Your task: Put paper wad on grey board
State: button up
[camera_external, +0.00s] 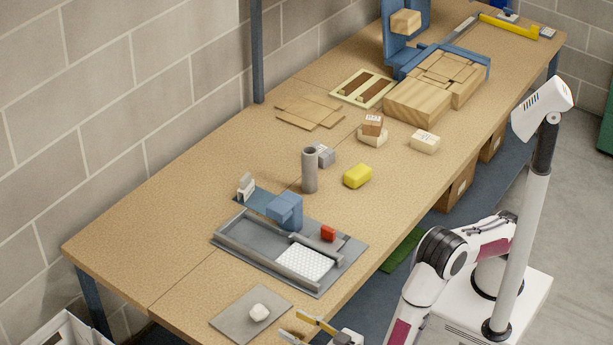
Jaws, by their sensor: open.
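A small white paper wad (259,312) rests on the flat grey board (234,323) near the front left of the bench. My gripper (292,326) is at the bottom edge of the picture, just right of the board. Its two fingers are apart and point toward the wad. Nothing shows between the fingers, and the wad stands clear of them. The rest of the gripper is partly cut off by the picture's lower edge.
A grey fixture tray (225,240) with a blue block (286,210) and a red piece (328,233) lies behind the board. A grey cylinder (309,171) and a yellow block (357,175) stand farther back. The wooden bench (170,265) is clear left of the tray.

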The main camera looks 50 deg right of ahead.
jog(key=w+d+r+g+y, duration=0.3)
jog(key=w+r+g, duration=0.1)
jog(key=w+r, duration=0.8)
jog(key=w+d+r+g+y, duration=0.25)
jog(key=d+r, duration=0.55)
jog(key=d, duration=0.5)
jog(key=s+d+r+n+g+h, duration=0.1)
jog(key=s+d, duration=0.4)
jog(key=d, duration=0.3)
jog(key=s+d+r+g+h, duration=0.1)
jog(key=s+d+g, duration=0.1)
jog(key=s+d, duration=0.45)
jog(key=s+d+f+m+g+h, duration=0.1)
jog(key=s+d+f+g+h, duration=0.2)
jog(key=s+d, duration=1.2)
jog(key=d+f+h, duration=0.1)
jog(key=d, duration=0.2)
jog(key=shift+s+d, duration=0.25)
jog(key=shift+s, duration=0.05)
